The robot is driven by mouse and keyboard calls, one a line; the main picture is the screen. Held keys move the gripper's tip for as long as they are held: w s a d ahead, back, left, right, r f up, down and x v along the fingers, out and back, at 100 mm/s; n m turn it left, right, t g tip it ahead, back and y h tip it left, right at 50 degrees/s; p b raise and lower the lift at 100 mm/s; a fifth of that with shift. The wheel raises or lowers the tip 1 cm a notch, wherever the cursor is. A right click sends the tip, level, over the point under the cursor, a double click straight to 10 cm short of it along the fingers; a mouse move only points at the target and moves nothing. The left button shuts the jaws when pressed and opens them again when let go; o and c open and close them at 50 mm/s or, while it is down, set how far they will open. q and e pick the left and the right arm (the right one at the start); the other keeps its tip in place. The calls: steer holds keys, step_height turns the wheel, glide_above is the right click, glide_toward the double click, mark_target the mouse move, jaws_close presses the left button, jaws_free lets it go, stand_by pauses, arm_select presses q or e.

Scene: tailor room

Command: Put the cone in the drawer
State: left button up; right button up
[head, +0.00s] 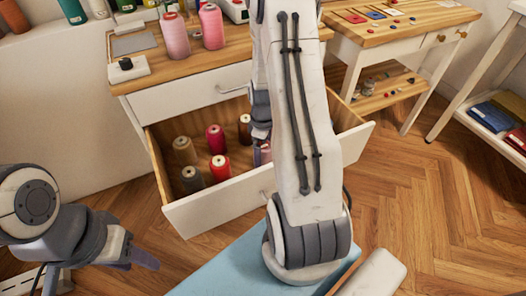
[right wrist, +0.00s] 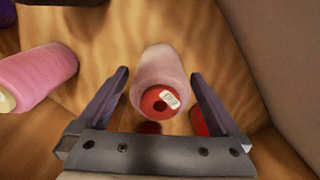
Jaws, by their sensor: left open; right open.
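The drawer (head: 222,206) is pulled open and holds several thread cones, among them a red cone (head: 215,139), a tan cone (head: 185,150) and a dark cone (head: 245,129). A pale pink cone (head: 264,155) shows in the drawer beside my right arm, partly hidden. In the right wrist view a pale pink cone with a red end and white label (right wrist: 160,80) lies between the fingers. My right gripper (right wrist: 159,73) is open around it, with gaps on both sides. My arm mostly hides this gripper in the head view. My left gripper (head: 146,259) is open and empty, low at the left.
Two pink cones (head: 175,36) stand on the wooden top (head: 140,62) above the drawer. A second table (head: 400,25) with a lower shelf is behind at the right. A blue surface (head: 215,268) lies in front. The parquet floor at the right is clear.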

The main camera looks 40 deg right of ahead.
step_height(320, 180, up, 12)
steer(key=f+p, duration=0.1)
steer(key=p, duration=0.3)
steer(key=w+a+r, duration=0.1)
steer(key=a+r, duration=0.3)
steer(key=a, duration=0.4)
steer(key=s+a+r, duration=0.1)
steer(key=a+r, duration=0.1)
steer(key=a, duration=0.4)
steer(key=s+a+r, duration=0.2)
steer(key=a, duration=0.3)
steer(key=s+a+r+n+y, duration=0.1)
steer(key=s+a+r, duration=0.3)
steer(key=s+a, duration=0.8)
steer(key=shift+s+r, duration=0.2)
steer(key=shift+s, duration=1)
